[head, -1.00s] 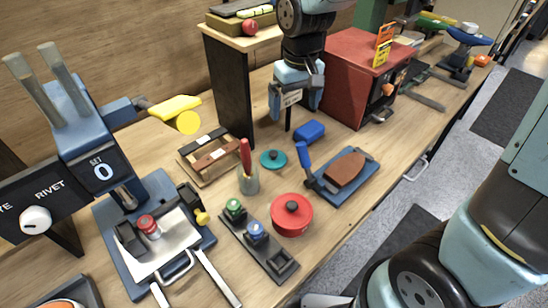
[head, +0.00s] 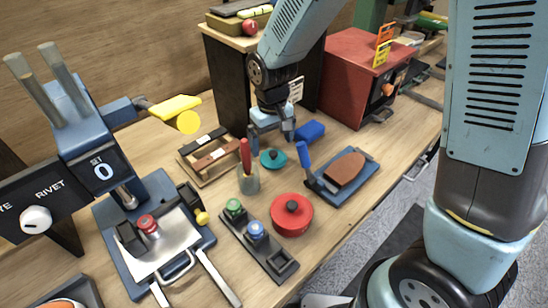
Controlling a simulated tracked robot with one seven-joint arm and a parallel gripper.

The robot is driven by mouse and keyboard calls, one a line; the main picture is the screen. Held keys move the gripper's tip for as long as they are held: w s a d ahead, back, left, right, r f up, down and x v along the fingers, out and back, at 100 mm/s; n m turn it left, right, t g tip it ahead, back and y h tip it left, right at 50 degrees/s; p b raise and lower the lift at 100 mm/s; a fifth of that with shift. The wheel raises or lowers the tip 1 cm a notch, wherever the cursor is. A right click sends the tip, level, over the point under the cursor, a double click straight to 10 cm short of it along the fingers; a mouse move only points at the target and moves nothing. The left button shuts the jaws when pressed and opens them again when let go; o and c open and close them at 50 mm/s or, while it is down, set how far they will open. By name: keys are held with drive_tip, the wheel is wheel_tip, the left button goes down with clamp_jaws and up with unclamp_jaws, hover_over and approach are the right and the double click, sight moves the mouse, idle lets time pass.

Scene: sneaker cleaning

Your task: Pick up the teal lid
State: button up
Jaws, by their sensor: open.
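The teal lid (head: 273,159) is a small round disc with a dark knob on top. It lies on the wooden workbench, between the cup with the red-handled tool and the blue block. My gripper (head: 271,139) is just above and behind the lid, pointing down, with its fingers apart and nothing seen between them. I cannot tell the exact height of the fingertips over the lid.
A cup (head: 248,180) with a red-handled tool stands close on the left. A dark cabinet (head: 229,90) stands behind.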

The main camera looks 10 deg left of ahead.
sight(272, 151)
drive_tip(key=shift+w+f, duration=0.2)
drive_tip(key=shift+f, duration=1.05)
drive_tip(key=shift+w+f, duration=0.15)
drive_tip(key=shift+f, duration=1.1)
drive_tip(key=shift+c, duration=0.3)
drive_tip(key=c, duration=0.8)
drive_tip(key=shift+r, duration=0.15)
drive_tip(key=shift+c, duration=0.2)
